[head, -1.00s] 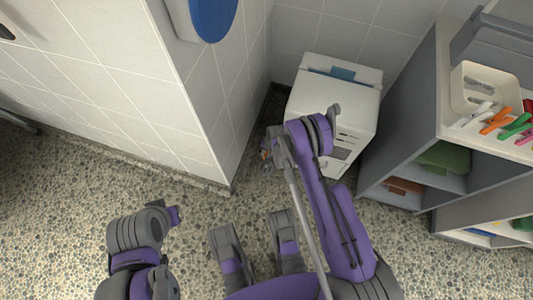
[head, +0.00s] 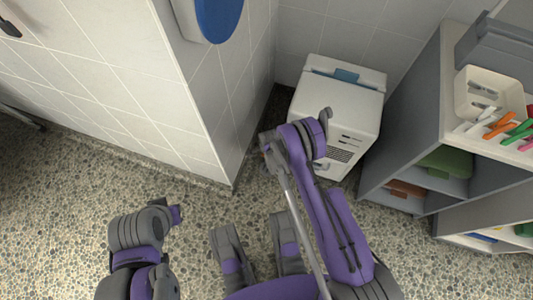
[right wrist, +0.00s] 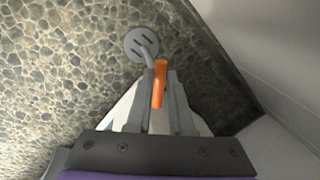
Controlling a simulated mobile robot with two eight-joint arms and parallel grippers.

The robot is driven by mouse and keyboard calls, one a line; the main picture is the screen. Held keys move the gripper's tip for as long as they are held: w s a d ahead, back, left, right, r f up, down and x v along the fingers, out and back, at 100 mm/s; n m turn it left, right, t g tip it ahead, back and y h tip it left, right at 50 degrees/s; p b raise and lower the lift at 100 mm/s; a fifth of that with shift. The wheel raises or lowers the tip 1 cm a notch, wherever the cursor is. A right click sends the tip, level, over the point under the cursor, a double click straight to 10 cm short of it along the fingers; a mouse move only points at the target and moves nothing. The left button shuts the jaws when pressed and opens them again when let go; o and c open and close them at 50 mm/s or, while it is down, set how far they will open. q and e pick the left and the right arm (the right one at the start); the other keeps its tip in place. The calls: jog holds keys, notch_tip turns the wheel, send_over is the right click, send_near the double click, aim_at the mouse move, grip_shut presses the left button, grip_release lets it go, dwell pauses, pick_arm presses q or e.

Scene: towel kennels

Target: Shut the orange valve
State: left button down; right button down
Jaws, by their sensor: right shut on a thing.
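The orange valve (right wrist: 160,88) shows in the right wrist view as a narrow handle, lying lengthwise between the fingers. A grey pipe runs from beside it to a round slotted grey disc (right wrist: 141,45) on the floor. My right gripper (right wrist: 162,76) is shut on the orange handle. In the head view my right arm reaches down to the corner by the white appliance, and its links hide the gripper and most of the valve.
A white appliance (head: 340,105) stands close to my right arm, against the tiled wall (head: 205,110). Grey shelves (head: 415,120) with a bin (head: 487,95) and coloured clips stand at the right. Pebbled floor (head: 60,200) is clear at the left.

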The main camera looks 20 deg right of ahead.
jog(key=m, duration=0.2)
jog(key=m+h, duration=0.1)
jog(key=m, duration=0.1)
jog(key=shift+w+a, duration=0.1)
jog(key=shift+w, duration=0.25)
jog(key=shift+w+m, duration=0.25)
jog(key=shift+m, duration=1.45)
jog(key=c, duration=0.8)
grip_release()
jog(key=p+v, duration=0.2)
jog(key=v, duration=0.8)
jog(key=shift+w+a+r+p, duration=0.1)
jog(key=shift+a+r+p, duration=0.1)
jog(key=shift+r+p, duration=0.2)
